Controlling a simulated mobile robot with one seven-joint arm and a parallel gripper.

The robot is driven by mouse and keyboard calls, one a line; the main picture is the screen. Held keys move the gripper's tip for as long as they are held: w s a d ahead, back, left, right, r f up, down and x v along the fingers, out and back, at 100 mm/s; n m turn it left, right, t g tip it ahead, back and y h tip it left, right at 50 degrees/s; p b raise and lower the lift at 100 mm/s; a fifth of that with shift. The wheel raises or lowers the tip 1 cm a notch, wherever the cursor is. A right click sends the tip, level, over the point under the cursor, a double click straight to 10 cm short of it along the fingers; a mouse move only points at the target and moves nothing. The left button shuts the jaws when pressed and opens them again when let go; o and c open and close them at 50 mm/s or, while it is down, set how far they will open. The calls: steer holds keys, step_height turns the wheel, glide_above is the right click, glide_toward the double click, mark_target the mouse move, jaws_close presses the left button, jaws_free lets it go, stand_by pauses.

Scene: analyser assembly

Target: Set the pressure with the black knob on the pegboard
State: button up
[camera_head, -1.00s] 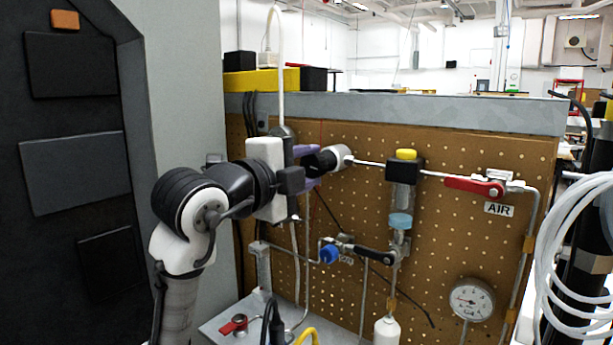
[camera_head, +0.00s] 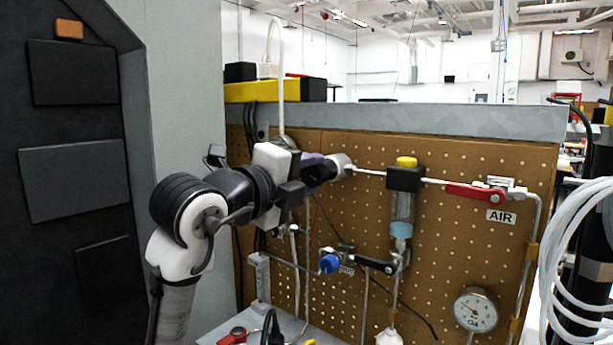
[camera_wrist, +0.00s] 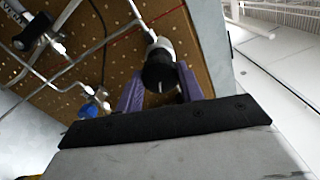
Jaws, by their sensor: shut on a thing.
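The black knob (camera_head: 322,171) sits on the left end of a white and silver regulator body (camera_head: 343,162) on the pegboard (camera_head: 380,285). My gripper (camera_head: 312,166) reaches it from the left, its purple fingers around the knob. In the wrist view the black knob (camera_wrist: 158,73) lies between the two purple fingers of my gripper (camera_wrist: 160,84), and a pale mark shows on its face. The gripper is shut on the knob. A round pressure gauge (camera_head: 475,309) hangs at the lower right; its reading is too small to tell.
A red-handled valve (camera_head: 475,193) is by the AIR label. A filter with a yellow cap (camera_head: 406,162) hangs right of the regulator. A blue knob (camera_head: 329,263) and a black lever (camera_head: 375,263) sit below. Coiled white tubing (camera_head: 578,270) stands at right.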

steer(key=o, duration=1)
steer(key=b+v, duration=0.1)
steer(key=v, duration=1.2)
steer(key=shift+s+a+b, duration=0.25)
steer(key=shift+s+b, duration=0.1)
